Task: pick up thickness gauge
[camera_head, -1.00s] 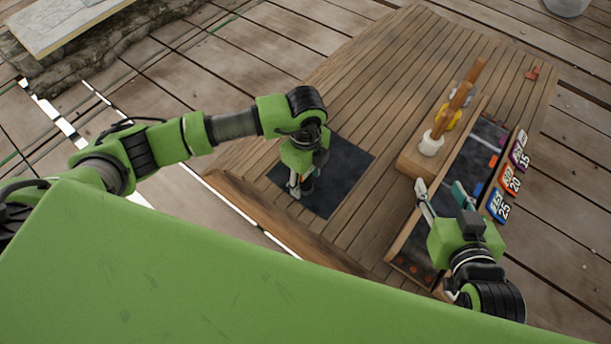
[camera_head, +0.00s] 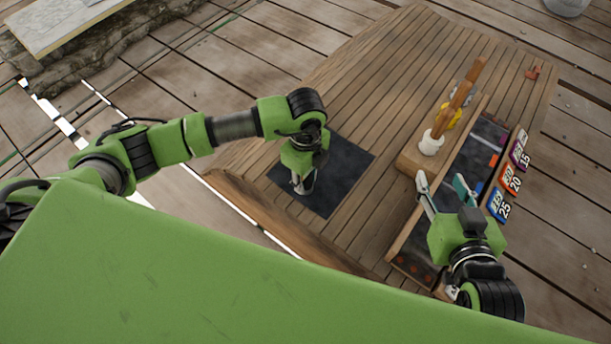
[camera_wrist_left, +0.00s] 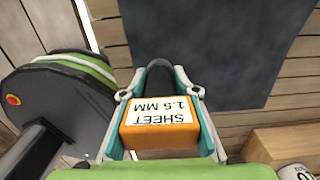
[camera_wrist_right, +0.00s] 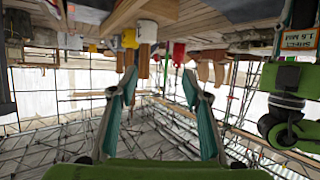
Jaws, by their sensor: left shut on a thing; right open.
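An orange block labelled "SHEET 1.5 MM" (camera_wrist_left: 160,124), which looks like the thickness gauge, sits between the fingers of my left gripper (camera_wrist_left: 162,93) in the left wrist view. The left gripper is shut on it. In the head view my left gripper (camera_head: 303,186) is over the dark mat (camera_head: 345,170); the block cannot be made out there. The labelled block also shows at the upper right of the right wrist view (camera_wrist_right: 296,39). My right gripper (camera_head: 441,184) is open and empty beside the long tray at the right; its parted fingers also show in the right wrist view (camera_wrist_right: 163,92).
The slatted wooden table (camera_head: 385,75) is mostly bare at its far side. A wooden block (camera_head: 412,160) holds upright wooden-handled tools (camera_head: 466,92). The long tray (camera_head: 410,240) and coloured number tags (camera_head: 509,180) lie at the right. A small red piece (camera_head: 533,72) lies far right.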

